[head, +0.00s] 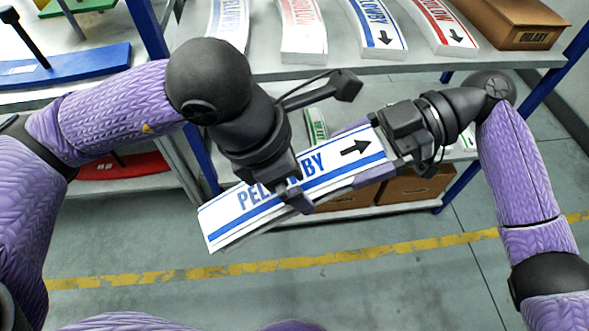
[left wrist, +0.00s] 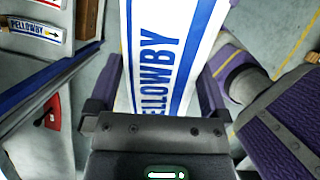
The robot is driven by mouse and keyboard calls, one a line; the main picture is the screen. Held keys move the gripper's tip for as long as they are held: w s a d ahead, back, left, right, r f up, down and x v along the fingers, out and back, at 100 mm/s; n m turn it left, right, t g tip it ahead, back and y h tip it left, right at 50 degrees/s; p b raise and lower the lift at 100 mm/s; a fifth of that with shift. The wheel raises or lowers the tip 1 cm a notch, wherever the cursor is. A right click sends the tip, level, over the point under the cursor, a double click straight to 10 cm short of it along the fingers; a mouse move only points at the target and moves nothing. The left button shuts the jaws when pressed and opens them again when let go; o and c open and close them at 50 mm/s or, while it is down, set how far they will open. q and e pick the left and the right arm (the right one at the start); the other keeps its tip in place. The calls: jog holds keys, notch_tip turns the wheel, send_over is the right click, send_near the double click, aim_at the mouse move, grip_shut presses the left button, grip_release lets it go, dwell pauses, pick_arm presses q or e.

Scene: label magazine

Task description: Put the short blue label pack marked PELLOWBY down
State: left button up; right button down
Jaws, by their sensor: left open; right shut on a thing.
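A white label pack with blue stripes, a black arrow and blue PELLOWBY lettering (head: 228,219) is held slantwise in the air in front of the shelves. My right gripper (head: 347,158) is shut on its arrow end. My left gripper (head: 290,190) is open at the middle of the pack, covering part of the lettering. In the left wrist view the pack (left wrist: 170,40) runs between the two spread purple fingers of the left gripper (left wrist: 157,85). The pack's left end sticks out free in the head view.
Brown boxes (head: 412,185) and a green-lettered pack (head: 317,125) are lower down. Blue uprights flank the shelves.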

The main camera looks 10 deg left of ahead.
pick_arm(q)
jog(key=shift+d+f, duration=0.15)
jog(key=shift+f, duration=0.25)
jog(key=c, duration=1.2)
jog(key=shift+c, duration=0.5)
pick_arm(e)
jog(key=shift+c, duration=0.3)
grip_release()
pick_arm(q)
grip_shut()
pick_arm(e)
jog(key=shift+o, duration=0.3)
